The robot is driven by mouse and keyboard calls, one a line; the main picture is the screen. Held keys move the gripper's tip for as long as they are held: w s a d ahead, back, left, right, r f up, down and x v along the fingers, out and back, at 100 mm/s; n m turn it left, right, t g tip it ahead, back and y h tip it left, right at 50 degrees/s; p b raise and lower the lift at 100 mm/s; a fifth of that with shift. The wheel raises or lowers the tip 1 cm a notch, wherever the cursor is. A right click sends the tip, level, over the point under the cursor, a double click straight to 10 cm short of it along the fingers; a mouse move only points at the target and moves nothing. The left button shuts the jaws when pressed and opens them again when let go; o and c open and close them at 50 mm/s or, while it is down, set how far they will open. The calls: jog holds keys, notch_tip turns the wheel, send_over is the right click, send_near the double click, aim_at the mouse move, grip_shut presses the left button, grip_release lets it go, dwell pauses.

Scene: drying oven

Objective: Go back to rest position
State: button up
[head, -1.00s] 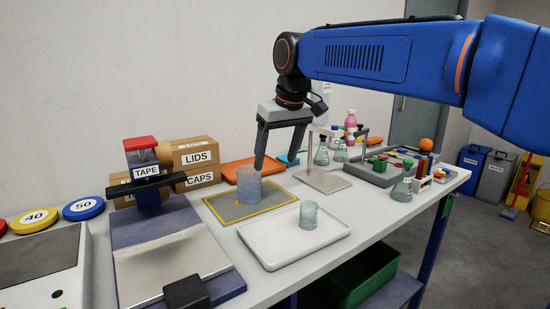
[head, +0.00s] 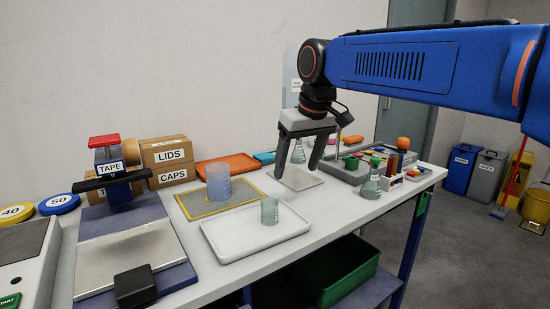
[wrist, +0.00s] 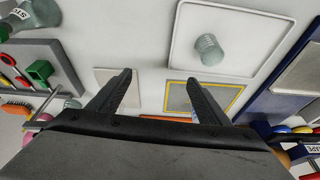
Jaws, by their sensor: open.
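My gripper (head: 299,168) is open and empty in the head view, above the bench by the white stand plate (head: 303,181). Its two dark fingers point down. In the wrist view my gripper (wrist: 162,84) shows both fingers spread with nothing between them. A larger bluish beaker (head: 219,184) stands upright on the yellow-bordered grey mat (head: 198,204), left of my gripper and apart from it. A smaller beaker (head: 269,211) stands on the white tray (head: 238,246) nearer the front; it also shows in the wrist view (wrist: 208,50).
Flasks, including one at the right (head: 371,186), and a grey rack tray (head: 350,172) stand close to my gripper's right. An orange tray (head: 228,165) and cardboard boxes (head: 166,153) lie to the left. Space above the bench is free.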

jog(key=s+d+f+m+t+h, duration=0.1)
jog(key=s+d+f+m, duration=0.4)
jog(key=s+d+f, duration=1.7)
jog(key=s+d+h, duration=0.1)
jog(key=s, duration=0.3)
jog(key=shift+d+f+m, duration=0.15)
jog(key=shift+f+m, duration=0.2)
jog(key=shift+m, duration=0.05)
